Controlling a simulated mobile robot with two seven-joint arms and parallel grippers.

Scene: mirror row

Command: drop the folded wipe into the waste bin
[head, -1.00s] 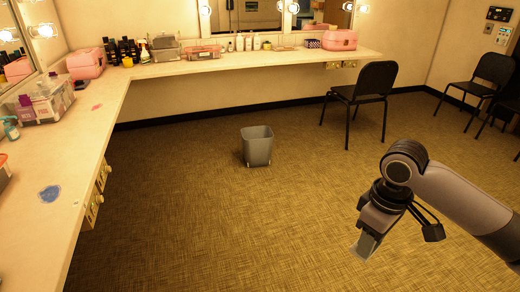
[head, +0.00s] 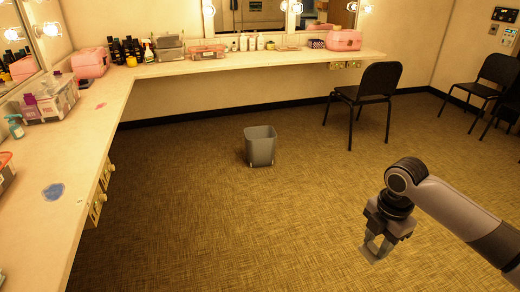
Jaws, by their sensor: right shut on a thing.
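The grey waste bin (head: 260,148) stands upright on the carpet near the middle of the head view, open at the top. My right gripper (head: 376,246) is at the lower right, pointing down, to the right of the bin and nearer to me. It is shut on the folded wipe (head: 372,252), a small pale piece that shows at the fingertips. The wipe is apart from the bin. The inside of the bin is mostly hidden. My left gripper is not in view.
A long counter (head: 100,140) runs along the left and back walls, carrying bottles, boxes and a pink case (head: 343,40). A black chair (head: 366,95) stands behind and right of the bin. More chairs (head: 492,85) stand at the right wall. The carpet between gripper and bin is clear.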

